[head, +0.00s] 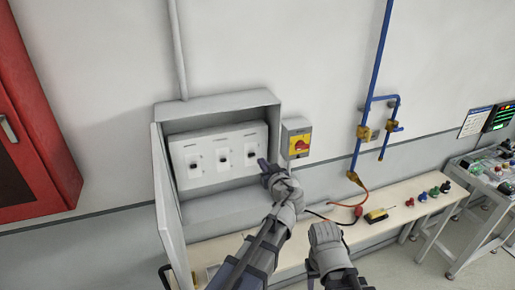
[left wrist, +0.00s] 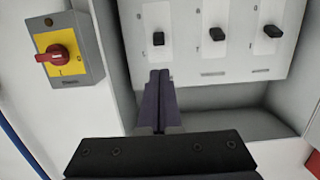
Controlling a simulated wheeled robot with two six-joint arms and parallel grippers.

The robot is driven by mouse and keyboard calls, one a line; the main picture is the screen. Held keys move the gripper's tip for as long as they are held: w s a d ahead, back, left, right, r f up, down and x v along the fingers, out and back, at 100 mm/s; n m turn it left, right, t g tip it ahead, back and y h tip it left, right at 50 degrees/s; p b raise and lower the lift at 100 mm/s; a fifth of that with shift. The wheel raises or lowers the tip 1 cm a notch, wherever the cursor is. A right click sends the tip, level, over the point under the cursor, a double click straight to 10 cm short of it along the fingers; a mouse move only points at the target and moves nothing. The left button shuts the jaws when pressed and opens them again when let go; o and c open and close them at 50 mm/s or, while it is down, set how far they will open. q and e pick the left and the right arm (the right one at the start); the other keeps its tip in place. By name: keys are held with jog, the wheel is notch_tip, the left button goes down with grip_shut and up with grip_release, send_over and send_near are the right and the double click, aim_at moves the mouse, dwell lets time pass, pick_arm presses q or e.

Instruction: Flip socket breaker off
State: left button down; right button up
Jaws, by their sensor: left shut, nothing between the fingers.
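The open breaker box (head: 222,101) on the wall holds a pale panel with three dark breaker levers: left (head: 194,166), middle (head: 222,157) and right (head: 250,154). Their labels are too small to read, so I cannot tell which is the socket breaker. My left gripper (head: 266,166) is shut and empty at the panel's right edge, close to the right lever. In the left wrist view its fingertips (left wrist: 159,76) point at the panel just below that lever (left wrist: 158,38), with a visible gap to it. My right gripper's fingers do not show.
The box's door (head: 171,215) hangs open on the left. A yellow switch box with a red knob (head: 300,141) is right of the breaker box. A bench (head: 395,215) with a yellow tool (head: 376,215) stands below. A red cabinet (head: 35,120) is at far left.

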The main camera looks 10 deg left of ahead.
aim_at(250, 149)
pick_arm(q)
jog(key=b+x, duration=0.1)
jog(key=x, duration=0.9)
jog(key=shift+b, duration=0.3)
jog(key=shift+s+f+b, duration=0.1)
jog(key=shift+f+b, duration=0.15)
jog(key=shift+b, duration=0.3)
jog(key=shift+s+d+f+t+y+b, duration=0.15)
jog(key=shift+t+y+b, duration=0.2)
jog(key=shift+b, duration=0.6)
jog(key=shift+a+f+t+y+b, duration=0.2)
jog(key=shift+t+b, duration=0.25)
jog(key=shift+b, duration=0.5)
jog(key=s+d+f+t+y+b, duration=0.1)
jog(key=s+d+f+b, duration=0.1)
jog(key=f+b, duration=0.3)
jog(key=s+d+f+t+y+b, duration=0.1)
jog(key=s+f+b, duration=0.3)
jog(key=b, duration=0.8)
jog(key=shift+d+f+t+b, duration=0.3)
jog(key=shift+d+f+t, duration=0.3)
jog(key=shift+d+t, duration=0.15)
jog(key=shift+s, duration=0.1)
